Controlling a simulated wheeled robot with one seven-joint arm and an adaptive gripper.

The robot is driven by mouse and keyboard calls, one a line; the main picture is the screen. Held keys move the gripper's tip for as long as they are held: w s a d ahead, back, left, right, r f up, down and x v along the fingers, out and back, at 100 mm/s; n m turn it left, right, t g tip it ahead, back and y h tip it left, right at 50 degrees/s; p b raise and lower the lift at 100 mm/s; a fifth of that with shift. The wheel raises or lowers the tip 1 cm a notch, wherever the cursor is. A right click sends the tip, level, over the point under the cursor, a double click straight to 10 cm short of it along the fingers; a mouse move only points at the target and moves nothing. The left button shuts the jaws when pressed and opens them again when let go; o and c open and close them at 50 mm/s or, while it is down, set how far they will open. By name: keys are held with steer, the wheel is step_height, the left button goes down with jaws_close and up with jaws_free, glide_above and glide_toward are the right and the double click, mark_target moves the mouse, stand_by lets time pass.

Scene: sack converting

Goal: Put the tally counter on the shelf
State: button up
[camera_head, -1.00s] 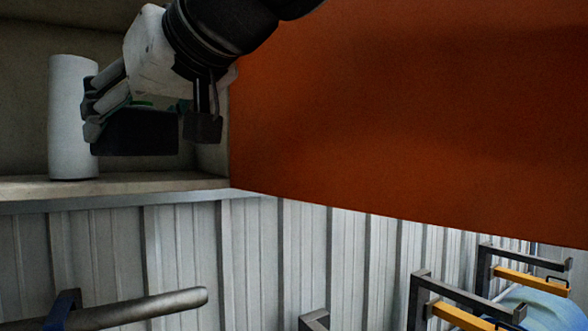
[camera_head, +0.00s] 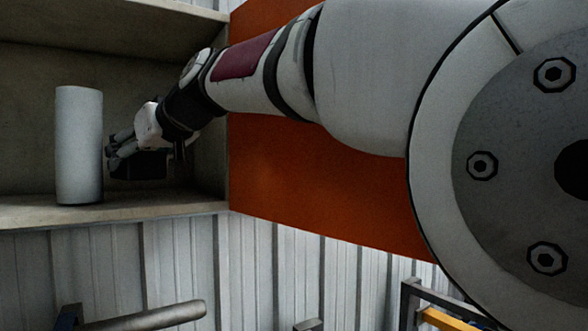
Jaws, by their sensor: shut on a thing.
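My gripper (camera_head: 125,158) is inside the shelf bay, shut on a dark, box-shaped thing that I take to be the tally counter (camera_head: 150,166). The counter looks upright and sits close to the shelf board. The fingers hide part of it, and I cannot tell whether its underside touches the board. The shelf (camera_head: 130,211) is a pale beige board with a back wall and a side wall at the right.
A white cylinder (camera_head: 79,145) stands on the shelf just left of my gripper, with a narrow gap. An orange panel (camera_head: 290,190) borders the bay on the right. Another shelf board (camera_head: 90,35) is above. A grey bar (camera_head: 150,318) shows below.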

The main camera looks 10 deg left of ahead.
mark_target(139, 172)
steer(key=shift+f, duration=1.65)
steer(key=shift+f, duration=0.2)
steer(key=o, duration=1.2)
steer(key=shift+d+r, duration=0.1)
steer(key=shift+r, duration=0.15)
steer(key=b+v, duration=0.2)
steer(key=v, duration=0.9)
steer(key=shift+s+d, duration=0.3)
